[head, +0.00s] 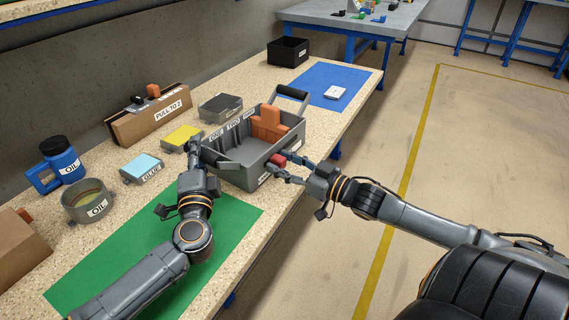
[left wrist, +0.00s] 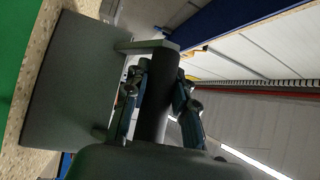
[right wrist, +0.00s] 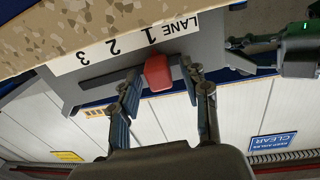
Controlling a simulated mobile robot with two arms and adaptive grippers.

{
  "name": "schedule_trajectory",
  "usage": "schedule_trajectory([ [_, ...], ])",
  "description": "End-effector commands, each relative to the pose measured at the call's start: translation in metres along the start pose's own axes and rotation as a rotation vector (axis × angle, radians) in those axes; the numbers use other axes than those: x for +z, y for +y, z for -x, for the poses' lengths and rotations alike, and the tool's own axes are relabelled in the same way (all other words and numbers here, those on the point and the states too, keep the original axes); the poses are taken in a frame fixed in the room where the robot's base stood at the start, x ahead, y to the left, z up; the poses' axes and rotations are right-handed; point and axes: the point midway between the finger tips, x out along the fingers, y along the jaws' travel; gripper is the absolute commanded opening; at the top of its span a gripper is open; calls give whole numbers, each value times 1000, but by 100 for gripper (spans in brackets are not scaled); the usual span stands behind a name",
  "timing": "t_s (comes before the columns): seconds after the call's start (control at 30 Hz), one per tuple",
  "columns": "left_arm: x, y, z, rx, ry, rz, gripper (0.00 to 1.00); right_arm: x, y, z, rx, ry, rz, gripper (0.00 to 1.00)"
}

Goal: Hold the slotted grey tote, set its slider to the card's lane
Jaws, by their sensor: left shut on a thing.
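The grey tote (head: 258,172) stands on the bench with orange blocks (head: 268,124) inside. My left gripper (head: 195,150) is shut on its near dark handle, which shows as a black bar in the left wrist view (left wrist: 160,92). The red slider (head: 278,160) sits in the slot on the tote's side. In the right wrist view the slider (right wrist: 158,73) is by the 1 of the upside-down label LANE 1 2 3 (right wrist: 125,43). My right gripper (right wrist: 163,85) has its fingers apart on either side of the slider, with gaps showing. A white card (head: 335,92) lies at the back; its print is too small to read.
The card lies on a blue mat (head: 318,82). A green mat (head: 110,275) lies in front.

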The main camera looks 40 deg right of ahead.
Motion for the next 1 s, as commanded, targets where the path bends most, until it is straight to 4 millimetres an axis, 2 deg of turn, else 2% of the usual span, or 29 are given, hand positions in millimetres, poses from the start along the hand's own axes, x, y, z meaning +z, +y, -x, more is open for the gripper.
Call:
schedule_trajectory([
  [0.03, 0, 5, 1, 9, 1, 1, 0, 0, 0, 0, 0, 0, 0, 33],
  [0.2, 0, 5, 2, 9, 1, 1, 0, 0, 0, 0, 0, 0, 0, 0],
  [0.47, 0, 5, 1, 9, 1, 1, 0, 1, 3, 0, 0, -1, 1, 0],
  [0.57, 0, 5, 1, 9, 1, 1, 0, 2, 20, 0, 1, -4, 3, 0],
  [0.8, 0, 5, 2, 9, 2, 1, 0, 1, 76, -1, 2, -2, 4, 0],
  [1.0, 0, 5, 1, 9, 2, 1, 0, 1, 95, 0, 2, -1, 1, 0],
])
